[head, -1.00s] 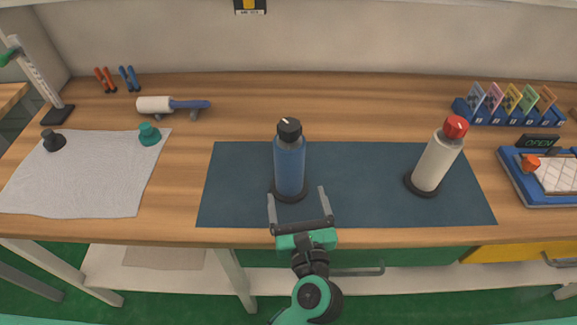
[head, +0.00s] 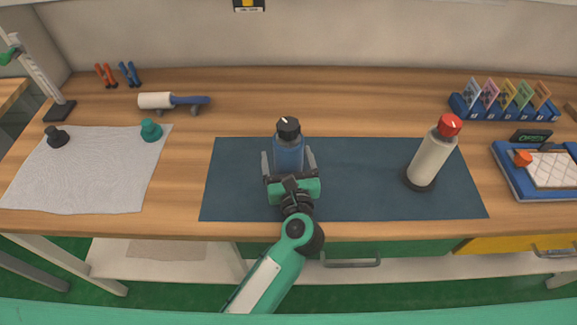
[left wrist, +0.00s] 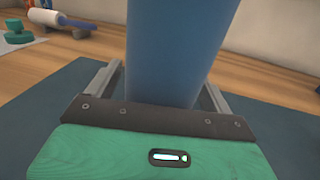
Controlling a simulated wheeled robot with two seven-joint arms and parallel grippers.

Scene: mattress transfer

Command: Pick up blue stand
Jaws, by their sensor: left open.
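A blue bottle (head: 288,145) with a black cap stands upright on the dark blue mat (head: 370,180) in the head view; its base is hidden behind my gripper. My left gripper (head: 287,154) is open with one finger on each side of the bottle. In the left wrist view the blue bottle (left wrist: 172,50) fills the space between the fingers; I cannot tell whether they touch it. A blue stand (head: 505,110) holding several coloured cards is at the back right, away from the gripper. My right gripper is not in view.
A white bottle with a red cap (head: 432,158) stands on the mat's right side. A roller (head: 157,101) lies on a rest at the back left. A grey cloth (head: 90,175) bears two small knobs. A blue tray (head: 510,178) is at the right edge.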

